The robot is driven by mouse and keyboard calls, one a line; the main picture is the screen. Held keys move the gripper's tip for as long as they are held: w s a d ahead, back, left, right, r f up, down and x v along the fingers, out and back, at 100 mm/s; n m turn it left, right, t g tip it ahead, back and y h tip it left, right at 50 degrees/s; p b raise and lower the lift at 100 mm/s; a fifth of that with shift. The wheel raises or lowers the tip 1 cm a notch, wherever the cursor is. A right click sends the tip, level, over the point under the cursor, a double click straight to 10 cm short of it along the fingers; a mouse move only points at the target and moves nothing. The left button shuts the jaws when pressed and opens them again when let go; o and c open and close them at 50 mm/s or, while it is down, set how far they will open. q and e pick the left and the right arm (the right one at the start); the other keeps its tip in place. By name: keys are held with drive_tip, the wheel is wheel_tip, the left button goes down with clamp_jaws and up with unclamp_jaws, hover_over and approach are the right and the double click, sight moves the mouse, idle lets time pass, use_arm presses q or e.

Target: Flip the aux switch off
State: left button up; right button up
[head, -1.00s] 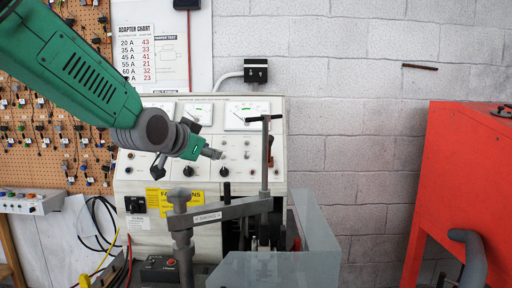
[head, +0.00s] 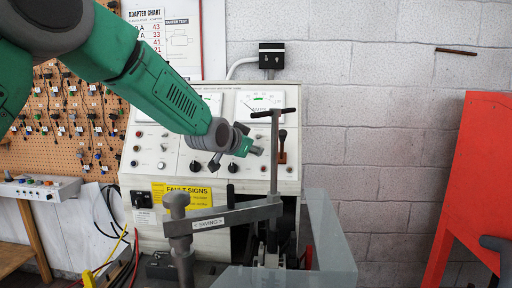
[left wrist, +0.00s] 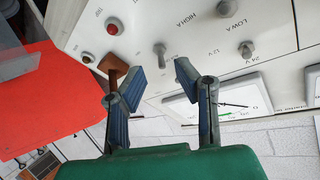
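My left gripper (head: 257,149) is in front of the right part of the white test bench panel (head: 155,178). In the left wrist view its two blue-padded fingers (left wrist: 160,78) are apart with nothing between them. A metal toggle (left wrist: 160,50) shows on the panel beyond the gap. A brown plate (left wrist: 113,66) is partly covered by one finger. In the head view this plate carries a black lever (head: 282,139), just right of the gripper. My right gripper is not in view.
A T-handled post (head: 274,165) and a grey swing arm (head: 235,215) stand before the panel. A clear guard (head: 328,240) is at lower right. A red cabinet (head: 478,185) stands far right. A red button (left wrist: 113,27) is close by in the wrist view.

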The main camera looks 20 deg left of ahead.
use_arm(q)
drive_tip(key=shift+x, duration=0.85)
drive_tip(key=shift+w+f, duration=0.2)
drive_tip(key=shift+w, duration=0.15)
drive_tip(key=shift+a, duration=0.15)
drive_tip(key=shift+s+a, duration=0.1)
clamp_jaws()
drive_tip(key=shift+r, duration=0.1)
